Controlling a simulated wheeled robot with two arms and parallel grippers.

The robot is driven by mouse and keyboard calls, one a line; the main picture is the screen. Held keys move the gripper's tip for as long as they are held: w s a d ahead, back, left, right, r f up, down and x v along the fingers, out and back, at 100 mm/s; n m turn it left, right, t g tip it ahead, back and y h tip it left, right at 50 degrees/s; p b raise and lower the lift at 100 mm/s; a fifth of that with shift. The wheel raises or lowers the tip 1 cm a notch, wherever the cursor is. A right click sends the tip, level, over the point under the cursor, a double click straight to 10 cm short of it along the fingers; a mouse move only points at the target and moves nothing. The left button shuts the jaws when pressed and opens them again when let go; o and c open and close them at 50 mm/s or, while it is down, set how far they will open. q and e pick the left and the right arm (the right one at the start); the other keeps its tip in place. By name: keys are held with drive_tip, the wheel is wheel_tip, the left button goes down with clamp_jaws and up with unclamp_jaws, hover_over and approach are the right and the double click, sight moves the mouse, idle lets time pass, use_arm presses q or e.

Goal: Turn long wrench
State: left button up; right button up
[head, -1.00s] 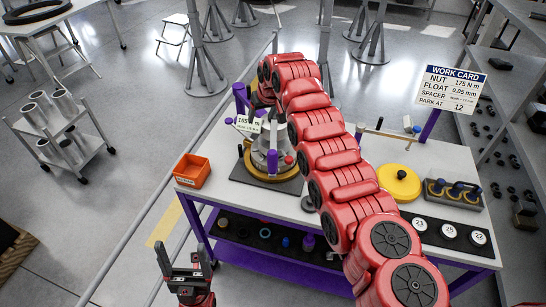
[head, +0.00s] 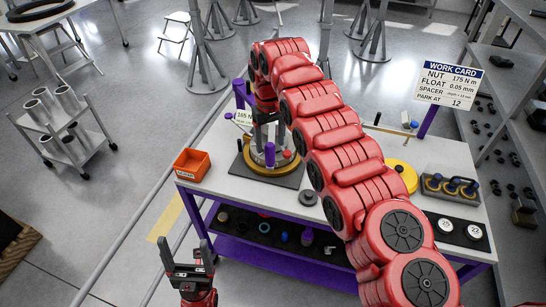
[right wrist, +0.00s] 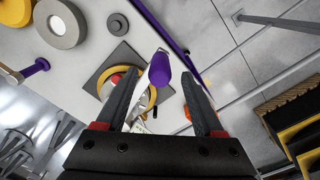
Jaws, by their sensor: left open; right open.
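A round metal fixture with a yellow base ring (head: 262,167) stands on a dark mat on the table. A purple upright handle (head: 269,154) rises at its front; a purple handle also shows in the right wrist view (right wrist: 160,70). I cannot tell whether it belongs to the long wrench. My right gripper (head: 266,118) hangs over the fixture. Its fingers are open, and in the right wrist view the purple handle appears between their tips; contact cannot be told. My left gripper (head: 188,262) is open and empty, in front of the table's left end.
A small sign reading 165 N m (head: 243,117) stands by the fixture. An orange bin (head: 192,164) is at the table's left edge. A yellow disc (head: 402,172), a block with blue pegs (head: 450,187) and a work card (head: 449,84) are on the right. My right arm hides the table's middle.

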sight(270, 155)
drive_tip(key=f, duration=0.6)
drive_tip(key=shift+w+f+p, duration=0.15)
drive_tip(key=shift+w+p, duration=0.05)
drive_tip(key=shift+p, duration=0.2)
drive_tip(key=shift+s, duration=0.1)
clamp_jaws()
idle(0.8)
